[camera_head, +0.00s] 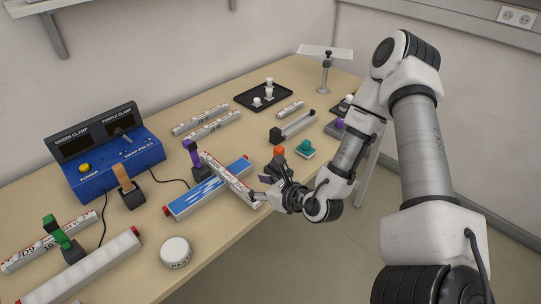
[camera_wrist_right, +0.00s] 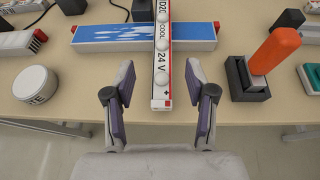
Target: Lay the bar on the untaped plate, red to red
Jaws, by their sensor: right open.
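A white bar (camera_head: 228,178) with round domes, "24 V COOL" lettering and a red stripe along one side lies crosswise over a blue-and-white plate (camera_head: 190,203) with red ends. In the right wrist view the bar (camera_wrist_right: 163,85) crosses the plate (camera_wrist_right: 105,35), and its near end overhangs the plate's front edge. Whether it touches the plate I cannot tell. My right gripper (camera_head: 262,196) is open; in the wrist view its fingers (camera_wrist_right: 160,92) stand on either side of the bar's near end, with gaps. A purple clamp (camera_head: 192,158) stands by the bar's far end. My left gripper is out of view.
A blue power box (camera_head: 115,165), an orange-topped block (camera_head: 127,188), a white ribbed bar (camera_head: 95,268) by a green clamp (camera_head: 60,236), and a round white tin (camera_head: 175,252) stand left. An orange-handled block (camera_wrist_right: 268,62) stands right of my gripper. The desk's front edge is close.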

